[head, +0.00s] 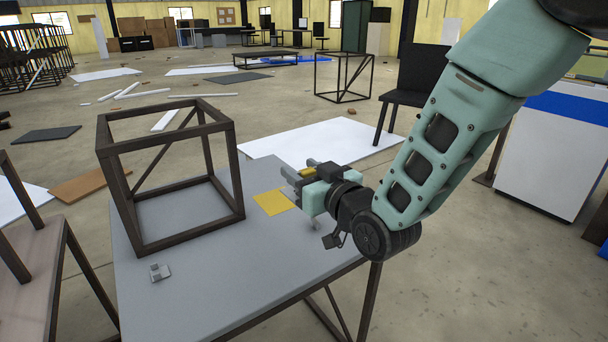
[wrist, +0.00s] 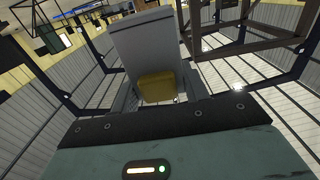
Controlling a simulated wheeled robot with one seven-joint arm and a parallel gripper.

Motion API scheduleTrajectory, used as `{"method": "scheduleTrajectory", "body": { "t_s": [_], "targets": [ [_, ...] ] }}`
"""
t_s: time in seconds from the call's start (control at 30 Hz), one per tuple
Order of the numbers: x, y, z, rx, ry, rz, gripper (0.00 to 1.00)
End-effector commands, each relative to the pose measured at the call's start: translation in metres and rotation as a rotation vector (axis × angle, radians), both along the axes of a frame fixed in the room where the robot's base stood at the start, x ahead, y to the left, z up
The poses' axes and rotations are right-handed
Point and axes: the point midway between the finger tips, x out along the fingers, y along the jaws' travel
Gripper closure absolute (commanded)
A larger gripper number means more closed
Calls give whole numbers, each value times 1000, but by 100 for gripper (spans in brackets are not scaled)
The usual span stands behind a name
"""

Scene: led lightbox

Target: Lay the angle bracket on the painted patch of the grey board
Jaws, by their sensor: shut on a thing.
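The grey board (head: 225,262) is the flat top of a dark-framed table in the head view. Its painted patch (head: 271,203) is a yellow square near the far right edge. My gripper (head: 303,174) is just above and right of the patch, near the board's right edge. It is shut on what looks like the angle bracket (head: 308,171), a piece with a yellow part. In the wrist view the bracket (wrist: 155,42) shows a pale grey plate and a yellow block between the fingers. The fingers partly hide it, and its exact height above the board is unclear.
A brown open cube frame (head: 118,186) stands on the board, left of the patch. A small metal piece (head: 160,272) lies near the front left. The board's front middle is clear. A white sheet (head: 320,142) lies on the floor behind, and a black chair (head: 410,97) stands behind my arm.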

Motion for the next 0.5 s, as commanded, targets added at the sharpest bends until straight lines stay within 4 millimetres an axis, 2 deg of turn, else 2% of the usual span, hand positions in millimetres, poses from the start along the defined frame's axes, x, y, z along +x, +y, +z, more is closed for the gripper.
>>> {"method": "scheduleTrajectory", "body": {
  "t_s": [0.03, 0.23, 0.5],
  "targets": [
    [0, 0, 9, 1, -1, 0, 82],
    [0, 0, 27, 1, -2, 0, 82],
    [0, 0, 28, 1, -1, 0, 82]
  ]
}}
